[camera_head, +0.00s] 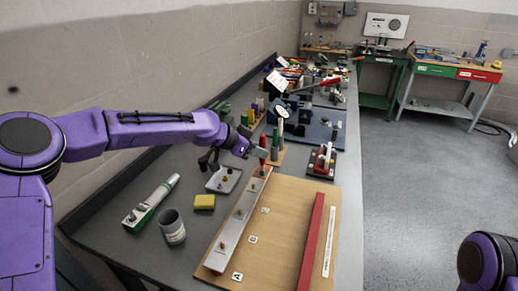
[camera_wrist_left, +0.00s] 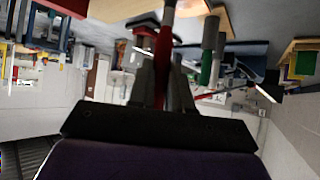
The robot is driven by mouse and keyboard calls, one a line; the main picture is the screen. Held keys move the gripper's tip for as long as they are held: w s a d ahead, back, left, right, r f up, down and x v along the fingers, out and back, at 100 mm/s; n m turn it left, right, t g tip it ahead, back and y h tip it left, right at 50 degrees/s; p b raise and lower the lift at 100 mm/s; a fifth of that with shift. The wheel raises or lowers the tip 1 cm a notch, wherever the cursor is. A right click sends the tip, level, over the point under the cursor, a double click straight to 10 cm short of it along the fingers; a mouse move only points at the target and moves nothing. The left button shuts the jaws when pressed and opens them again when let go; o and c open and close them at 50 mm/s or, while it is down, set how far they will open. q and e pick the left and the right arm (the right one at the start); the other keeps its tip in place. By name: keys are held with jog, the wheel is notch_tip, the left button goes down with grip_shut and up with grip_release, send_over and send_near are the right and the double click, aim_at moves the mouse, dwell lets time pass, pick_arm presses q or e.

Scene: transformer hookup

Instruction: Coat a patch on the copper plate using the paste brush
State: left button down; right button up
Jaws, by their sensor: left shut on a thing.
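My left gripper (camera_head: 256,154) is shut on a red-handled tool, the paste brush (camera_head: 262,156), above the far end of a long silver-grey bar (camera_head: 231,229). The brush points down at that end; whether it touches is too small to tell. In the left wrist view the red handle (camera_wrist_left: 163,55) stands between the two fingers (camera_wrist_left: 162,88). The bar carries several brass studs and lies on a wooden board (camera_head: 274,237). I cannot pick out a clearly copper-coloured plate. My right gripper is out of view.
A grey cup (camera_head: 172,227), a yellow sponge (camera_head: 204,202), a small tray (camera_head: 223,180) and a green-and-white case (camera_head: 151,203) stand left of the board. A red bar (camera_head: 311,243) lies on its right side. Racks and tools crowd the bench beyond the gripper.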

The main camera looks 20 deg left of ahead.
pick_arm(q)
jog(key=r+p, duration=0.1)
jog(key=r, duration=0.1)
jog(key=w+r+p, duration=0.1)
jog(key=r+p, duration=0.1)
jog(key=shift+w, duration=0.15)
dwell(0.8)
dwell(0.6)
jog(key=f, duration=0.1)
jog(key=a+f+b, duration=0.1)
jog(key=f+b, duration=0.1)
jog(key=shift+w+a+f, duration=0.1)
jog(key=shift+w+a, duration=0.05)
jog(key=shift+w, duration=0.25)
jog(key=shift+s, duration=0.1)
jog(key=shift+f+b, duration=0.3)
jog(key=shift+f, duration=0.1)
dwell(0.4)
